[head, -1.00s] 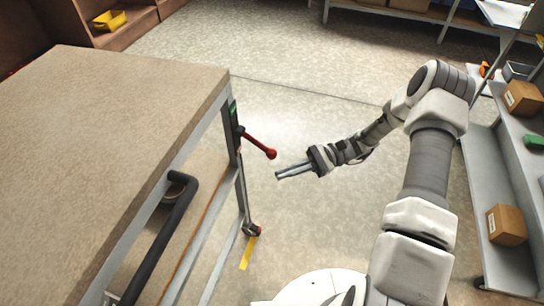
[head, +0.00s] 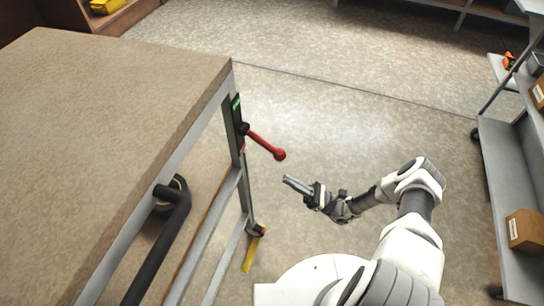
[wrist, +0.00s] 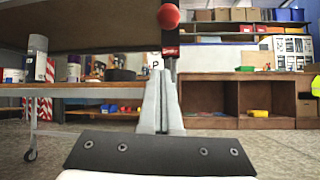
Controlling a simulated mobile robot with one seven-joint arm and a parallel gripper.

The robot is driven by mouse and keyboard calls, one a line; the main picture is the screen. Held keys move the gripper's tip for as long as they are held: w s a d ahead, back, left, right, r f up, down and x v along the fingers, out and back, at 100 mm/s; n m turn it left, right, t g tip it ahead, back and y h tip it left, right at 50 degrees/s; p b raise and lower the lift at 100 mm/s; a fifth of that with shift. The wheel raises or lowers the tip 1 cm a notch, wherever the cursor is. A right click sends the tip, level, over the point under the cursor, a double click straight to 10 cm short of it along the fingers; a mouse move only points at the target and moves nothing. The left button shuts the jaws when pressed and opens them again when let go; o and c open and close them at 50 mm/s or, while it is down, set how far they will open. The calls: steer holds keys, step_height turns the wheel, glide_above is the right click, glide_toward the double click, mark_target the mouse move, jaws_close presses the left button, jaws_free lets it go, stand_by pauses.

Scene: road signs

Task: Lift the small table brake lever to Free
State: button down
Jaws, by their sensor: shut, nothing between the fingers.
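The red brake lever (head: 264,143) is on the corner leg of the small table (head: 120,85) in the head view. It slants down to the right from a dark pivot and ends in a red ball knob. A green mark (head: 236,103) shows on the plate above the pivot, and a small red mark below it. My gripper (head: 287,181) is shut and empty, just below the knob and apart from it.
A black handle bar (head: 165,240) runs along the table's near side. A shelf rack with a cardboard box (head: 525,230) stands at the right. Yellow tape (head: 251,254) marks the floor by the table's caster.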

mark_target(265, 145)
steer(key=shift+w+a+f+m+t, duration=0.1)
steer(key=shift+w+f+m+t, duration=0.1)
steer(key=shift+f+m+t, duration=0.3)
steer(key=w+a+r, duration=0.1)
steer(key=a+r, duration=0.3)
steer(key=r, duration=0.4)
steer(key=shift+w+a+r, duration=0.15)
steer(key=shift+w+a, duration=0.05)
steer(key=shift+w, duration=0.1)
stand_by(0.3)
steer(key=shift+d+r+h+p, duration=0.3)
steer(key=shift+r+p, duration=0.05)
steer(key=shift+p, duration=0.4)
